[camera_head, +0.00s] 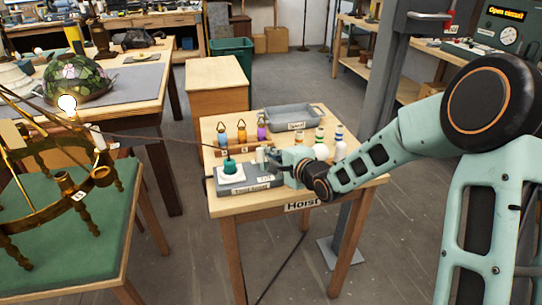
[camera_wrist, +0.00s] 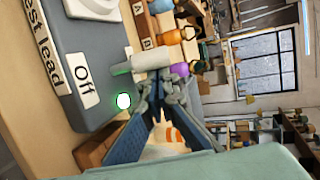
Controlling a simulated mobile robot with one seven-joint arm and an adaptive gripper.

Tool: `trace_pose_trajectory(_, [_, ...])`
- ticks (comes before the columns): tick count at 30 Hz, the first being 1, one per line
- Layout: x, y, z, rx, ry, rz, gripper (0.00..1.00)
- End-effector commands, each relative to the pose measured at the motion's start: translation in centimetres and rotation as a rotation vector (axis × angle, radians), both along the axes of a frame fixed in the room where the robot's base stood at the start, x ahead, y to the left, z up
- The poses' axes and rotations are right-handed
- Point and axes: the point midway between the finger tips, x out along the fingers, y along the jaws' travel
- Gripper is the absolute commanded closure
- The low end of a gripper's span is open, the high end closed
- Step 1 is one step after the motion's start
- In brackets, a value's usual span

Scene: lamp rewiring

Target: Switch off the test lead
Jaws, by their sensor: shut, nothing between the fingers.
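The grey test lead box (camera_head: 243,181) sits on the front left of the small wooden table. A teal plug (camera_head: 229,166) stands in its white socket, with a dark lead running off to the left. In the wrist view the box (camera_wrist: 95,55) shows labels "Test lead" and "Off" (camera_wrist: 84,82). A pale cylindrical switch handle (camera_wrist: 151,61) sticks out from the box, and a small indicator (camera_wrist: 123,101) glows white-green. My gripper (camera_wrist: 174,76) is shut and empty, its fingertips close beside the handle; I cannot tell whether they touch. The gripper (camera_head: 283,155) partly hides the box's right end.
Behind the box stands a rack with orange, blue and purple items (camera_head: 240,132). A grey tray (camera_head: 295,118) lies at the table's back, with several white bulbs (camera_head: 339,148) to the right. At left, a brass chandelier (camera_head: 60,150) carries a glowing bulb (camera_head: 67,104).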

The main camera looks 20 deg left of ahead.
Motion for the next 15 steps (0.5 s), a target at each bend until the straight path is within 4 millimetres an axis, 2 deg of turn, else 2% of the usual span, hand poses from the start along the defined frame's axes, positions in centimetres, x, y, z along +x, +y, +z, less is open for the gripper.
trace_pose_trajectory(15, [-0.39, -0.27, -0.19, 0.046, -0.074, -0.001, 1.0])
